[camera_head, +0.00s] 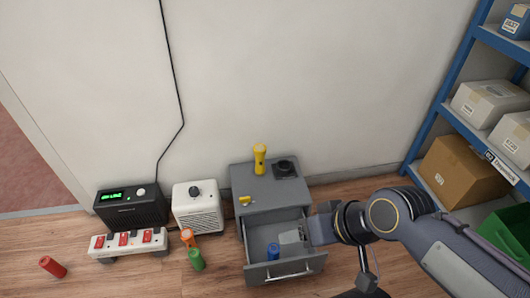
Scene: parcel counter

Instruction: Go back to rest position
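My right arm comes in from the right, and its gripper (312,230) is over the right side of the open drawer (262,252) of a grey cabinet (262,187). The fingers are partly hidden and small, so I cannot tell whether they are open or shut. A light grey shape shows at the finger end, and I cannot tell if it is a finger or a thing in the drawer. My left gripper is not in view.
A yellow flashlight (260,158) and a black device (286,168) stand on the cabinet. To its left are a black box (131,206), a white heater-like box (198,208), a power strip (128,243) and coloured cylinders (196,259). Blue shelving (447,91) with boxes stands right.

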